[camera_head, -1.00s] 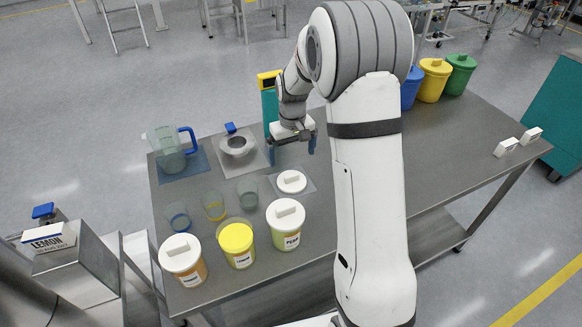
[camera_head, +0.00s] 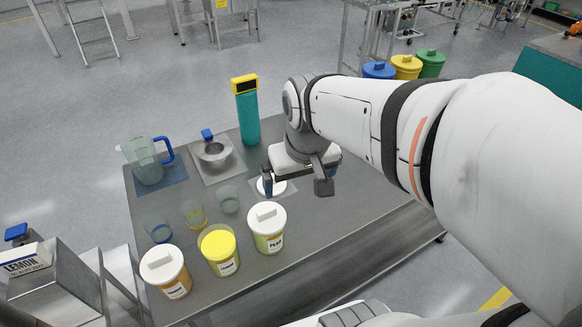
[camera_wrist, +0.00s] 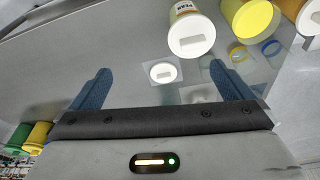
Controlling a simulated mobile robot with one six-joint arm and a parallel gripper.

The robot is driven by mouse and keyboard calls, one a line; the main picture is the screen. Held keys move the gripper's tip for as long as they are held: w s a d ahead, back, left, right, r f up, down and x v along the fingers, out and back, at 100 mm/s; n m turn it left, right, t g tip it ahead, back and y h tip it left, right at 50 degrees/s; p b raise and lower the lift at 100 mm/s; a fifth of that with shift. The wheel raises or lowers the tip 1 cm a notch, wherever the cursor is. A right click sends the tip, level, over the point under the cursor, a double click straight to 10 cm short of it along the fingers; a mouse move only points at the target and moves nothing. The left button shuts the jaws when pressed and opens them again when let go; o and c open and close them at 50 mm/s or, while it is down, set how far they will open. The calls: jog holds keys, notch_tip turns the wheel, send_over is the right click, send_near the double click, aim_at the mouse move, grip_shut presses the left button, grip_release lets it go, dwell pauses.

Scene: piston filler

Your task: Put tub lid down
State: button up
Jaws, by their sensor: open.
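The white tub lid (camera_head: 278,188) lies flat on a small pale mat (camera_head: 291,193), its raised block handle upward. In the wrist view the lid (camera_wrist: 163,73) shows beyond and between the spread fingers, apart from both. The uncovered tub with yellow contents (camera_head: 218,246) stands between the tub labelled PEAR (camera_head: 268,238), with its white lid on, and another lidded tub (camera_head: 170,275). How high the fingers are above the lid is hard to tell.
Several clear cups, one being (camera_head: 228,200), stand behind the tubs. A jug (camera_head: 146,160), a metal bowl (camera_head: 213,152) and a teal post with a yellow top (camera_head: 247,115) are farther back.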

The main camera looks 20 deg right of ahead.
jog(key=shift+t, duration=0.3)
jog(key=s, duration=0.4)
jog(key=shift+s+a+f, duration=0.1)
jog(key=shift+s+f, duration=0.1)
jog(key=shift+f, duration=0.1)
